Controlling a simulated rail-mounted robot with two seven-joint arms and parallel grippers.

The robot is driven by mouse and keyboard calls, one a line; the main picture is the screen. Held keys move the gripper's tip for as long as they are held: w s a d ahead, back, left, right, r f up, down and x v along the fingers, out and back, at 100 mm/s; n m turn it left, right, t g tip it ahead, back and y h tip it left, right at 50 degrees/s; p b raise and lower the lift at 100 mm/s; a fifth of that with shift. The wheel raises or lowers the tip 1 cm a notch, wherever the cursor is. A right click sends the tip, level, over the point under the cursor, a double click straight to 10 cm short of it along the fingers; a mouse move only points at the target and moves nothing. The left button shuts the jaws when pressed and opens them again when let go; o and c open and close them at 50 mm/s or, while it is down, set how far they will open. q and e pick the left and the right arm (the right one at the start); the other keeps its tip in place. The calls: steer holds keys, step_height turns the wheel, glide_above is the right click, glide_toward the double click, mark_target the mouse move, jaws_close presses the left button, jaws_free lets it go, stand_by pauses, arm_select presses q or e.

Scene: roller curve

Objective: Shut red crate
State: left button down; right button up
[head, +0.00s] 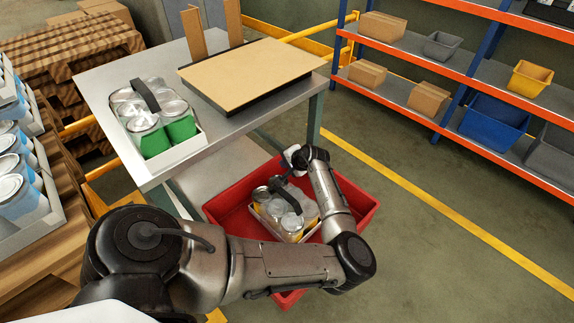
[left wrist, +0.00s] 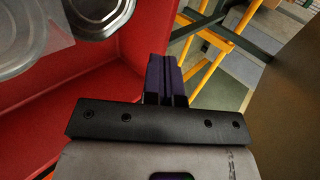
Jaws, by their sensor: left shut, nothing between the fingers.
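The red crate (head: 228,203) is open at the top, low beside the grey table in the head view. A white carrier of cans with yellow labels (head: 291,228) and a dark handle stands in it. My left arm reaches across the crate. My left gripper (head: 291,157) is at the crate's far side, and the arm hides part of the crate. In the left wrist view my left gripper (left wrist: 165,75) is shut and empty, close to the red crate wall (left wrist: 95,90). I cannot tell whether it touches the wall. My right gripper is not in view.
The grey table (head: 215,125) holds a white carrier of green-labelled cans (head: 165,138) and a tan-topped board (head: 250,73). Wooden pallets and more cans stand at the left. Orange shelving (head: 455,68) with boxes and bins stands at the right. Floor right of the crate is clear.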

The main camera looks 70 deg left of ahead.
mark_target(272, 164)
arm_select(q)
steer(key=b+x, duration=0.2)
steer(key=x, duration=0.4)
steer(key=shift+b, duration=0.4)
steer(key=shift+s+a+f, duration=0.1)
steer(key=shift+a+f, duration=0.1)
steer(key=shift+a, duration=0.1)
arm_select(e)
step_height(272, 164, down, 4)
